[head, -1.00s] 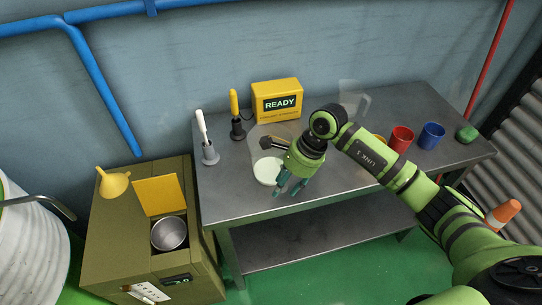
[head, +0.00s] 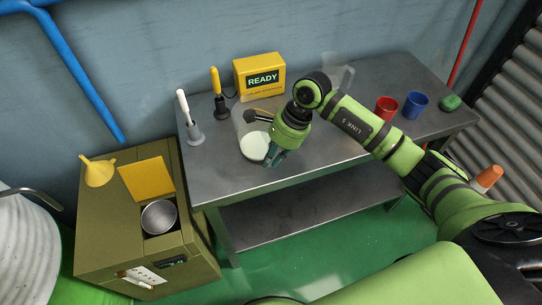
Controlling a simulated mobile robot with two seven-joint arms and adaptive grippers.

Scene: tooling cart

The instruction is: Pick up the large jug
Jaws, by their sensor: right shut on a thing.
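The large jug (head: 241,123) is clear and stands upright on the metal bench, with white content (head: 254,146) at its bottom. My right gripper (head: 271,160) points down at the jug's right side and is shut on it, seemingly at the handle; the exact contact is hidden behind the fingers. A second, clear jug (head: 338,72) with a handle stands farther back on the bench, behind my right arm. My left gripper is not in view.
Red (head: 386,108) and blue (head: 415,105) cups stand right. An olive cabinet (head: 105,225) holds a funnel (head: 99,172) and metal pot (head: 159,217).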

